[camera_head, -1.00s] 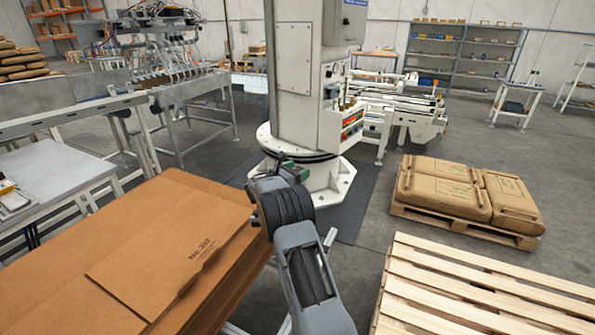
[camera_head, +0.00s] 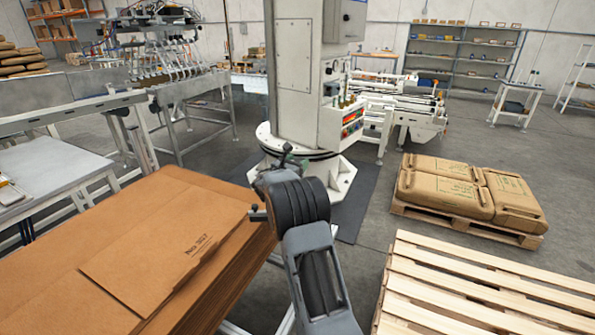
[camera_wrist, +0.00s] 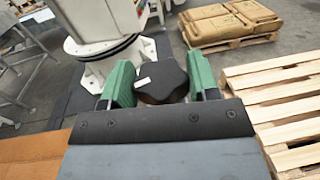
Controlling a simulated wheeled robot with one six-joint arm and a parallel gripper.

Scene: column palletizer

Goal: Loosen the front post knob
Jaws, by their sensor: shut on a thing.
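In the wrist view, a black lobed knob (camera_wrist: 163,72) with a small white mark on top sits between the two green jaws of my gripper (camera_wrist: 161,80). The jaws are shut on it from both sides. In the head view, my gripper (camera_head: 287,158) is mostly hidden behind my dark wrist, at the right edge of the cardboard stack (camera_head: 160,240). The knob cannot be made out clearly there, and the post under it is hidden.
A white column machine (camera_head: 303,75) on a round base stands just beyond my gripper. An empty wooden pallet (camera_head: 485,290) lies at the right front. Brown sacks (camera_head: 450,188) lie on a pallet behind it. Grey floor is clear between the column base and the sacks.

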